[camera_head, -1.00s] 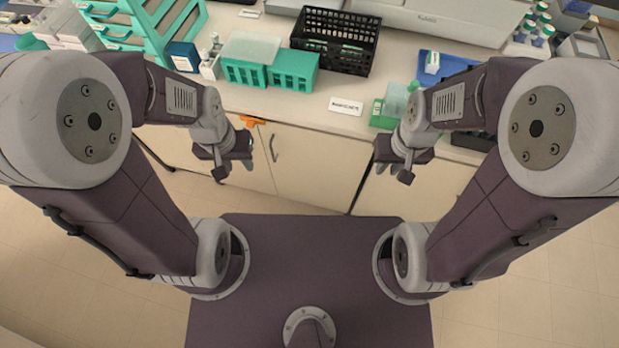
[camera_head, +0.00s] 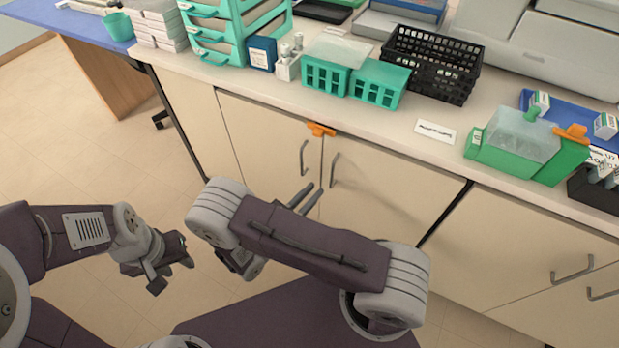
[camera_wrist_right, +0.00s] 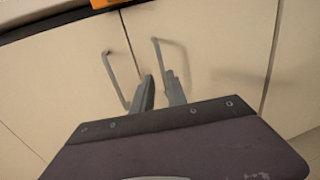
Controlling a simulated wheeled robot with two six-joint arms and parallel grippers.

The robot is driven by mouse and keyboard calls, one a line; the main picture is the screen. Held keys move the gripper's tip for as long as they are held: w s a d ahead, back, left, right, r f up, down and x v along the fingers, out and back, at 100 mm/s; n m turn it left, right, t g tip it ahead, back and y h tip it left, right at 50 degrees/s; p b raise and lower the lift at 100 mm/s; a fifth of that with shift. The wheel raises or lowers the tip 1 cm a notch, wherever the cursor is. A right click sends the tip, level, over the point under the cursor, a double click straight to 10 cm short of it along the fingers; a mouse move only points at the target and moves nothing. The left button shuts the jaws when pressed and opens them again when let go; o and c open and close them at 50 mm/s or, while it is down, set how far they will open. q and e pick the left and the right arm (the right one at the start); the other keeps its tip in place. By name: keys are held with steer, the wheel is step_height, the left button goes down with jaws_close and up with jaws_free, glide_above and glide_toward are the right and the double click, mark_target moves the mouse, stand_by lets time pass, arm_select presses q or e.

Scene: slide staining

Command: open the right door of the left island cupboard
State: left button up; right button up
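The left island cupboard has a left door (camera_head: 258,140) and a right door (camera_head: 385,195), both shut. The left door's handle (camera_head: 303,158) and the right door's handle (camera_head: 333,170) stand side by side near the seam. The right door (camera_wrist_right: 220,45) and its handle (camera_wrist_right: 157,58) also show in the right wrist view. My right gripper (camera_head: 304,196) is open, its fingers pointing at the doors, below the handles. In the wrist view its fingertips (camera_wrist_right: 159,88) lie between the two handles; contact cannot be told. My left gripper (camera_head: 174,266) hangs away from the cupboard; its opening is unclear.
An orange piece (camera_head: 320,130) sits at the worktop edge above the door seam. The counter (camera_head: 400,125) carries green racks (camera_head: 350,80), a black basket (camera_head: 430,62) and a green box (camera_head: 520,145). Another cupboard (camera_head: 510,240) stands to the right. Floor is free at left.

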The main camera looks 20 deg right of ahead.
steer(key=b, duration=0.1)
glide_above(331, 186)
steer(key=shift+w+d, duration=0.1)
steer(key=shift+w, duration=0.15)
jaws_close()
stand_by(1.3)
